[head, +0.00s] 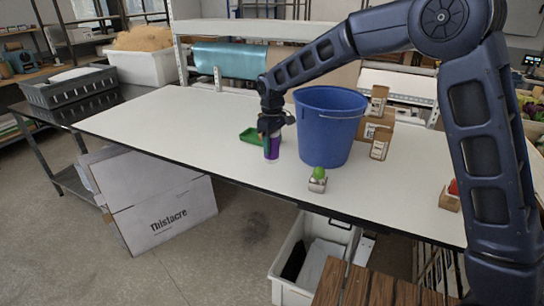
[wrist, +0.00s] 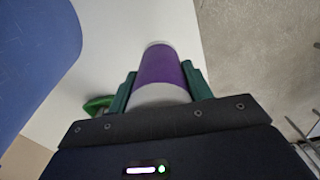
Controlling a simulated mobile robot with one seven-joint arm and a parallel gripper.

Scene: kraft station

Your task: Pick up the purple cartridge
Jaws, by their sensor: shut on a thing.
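The purple cartridge (head: 273,148) is an upright cylinder with a purple band and pale ends, on the table's front side, left of the blue bucket. My gripper (head: 271,135) points down over it and is shut on it. In the wrist view the cartridge (wrist: 160,66) sits between the two green fingers of my gripper (wrist: 160,88), one finger on each side. I cannot tell whether its base touches the table.
The blue bucket (head: 329,128) stands close on the right. A small box with a green ball (head: 318,181) is at front right. Brown boxes (head: 381,143) stand beyond the bucket. The white table (head: 165,115) is clear on the left.

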